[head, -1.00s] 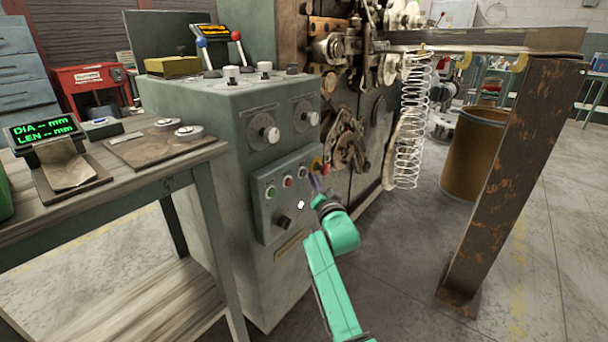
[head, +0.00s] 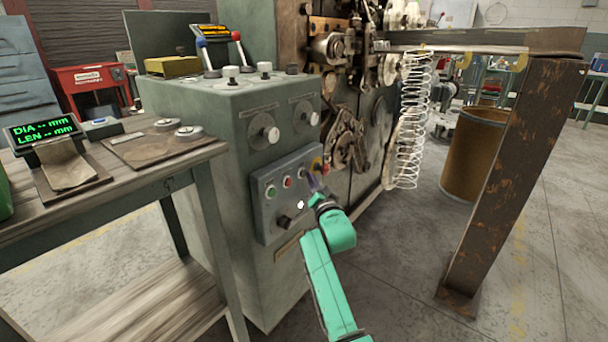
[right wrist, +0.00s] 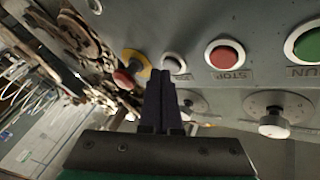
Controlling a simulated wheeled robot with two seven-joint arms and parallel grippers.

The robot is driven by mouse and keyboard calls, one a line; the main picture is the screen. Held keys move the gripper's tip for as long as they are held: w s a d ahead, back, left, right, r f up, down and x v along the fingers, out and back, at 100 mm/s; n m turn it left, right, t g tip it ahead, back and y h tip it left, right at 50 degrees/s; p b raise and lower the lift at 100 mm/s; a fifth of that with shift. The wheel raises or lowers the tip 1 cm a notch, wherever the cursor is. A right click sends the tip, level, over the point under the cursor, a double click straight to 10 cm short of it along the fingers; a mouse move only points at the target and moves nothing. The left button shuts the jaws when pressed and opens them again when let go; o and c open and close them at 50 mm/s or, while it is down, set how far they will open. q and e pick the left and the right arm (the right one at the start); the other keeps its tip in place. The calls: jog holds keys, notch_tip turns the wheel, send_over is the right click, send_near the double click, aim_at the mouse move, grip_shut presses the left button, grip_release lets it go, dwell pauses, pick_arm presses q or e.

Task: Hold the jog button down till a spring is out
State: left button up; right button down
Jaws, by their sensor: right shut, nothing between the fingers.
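The coiler's control panel (head: 262,218) faces me with a row of buttons. In the right wrist view, the dark jog button (right wrist: 173,64) with a pale ring sits between the red STOP button (right wrist: 225,57) and a red knob on a yellow ring (right wrist: 128,78). My right gripper (right wrist: 168,82) is shut and empty, its dark fingertips right by the jog button's edge; I cannot tell whether they touch it. In the head view this gripper (head: 313,185) is in front of the panel's right part. My left gripper is out of view.
Pale wire coils (head: 414,115) hang beside the machine under a rail on a rusty post (head: 505,180). A brown drum (head: 470,155) stands behind. A workbench (head: 185,165) at left carries a display (head: 42,130) reading "DIA -- mm, LEN -- mm".

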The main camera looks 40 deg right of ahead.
jog(key=shift+w+a, duration=0.15)
jog(key=shift+w, duration=0.2)
dwell(2.9)
dwell(1.8)
jog(key=shift+s+d+p, duration=0.25)
jog(key=shift+s+p, duration=0.4)
jog(key=shift+s, duration=0.1)
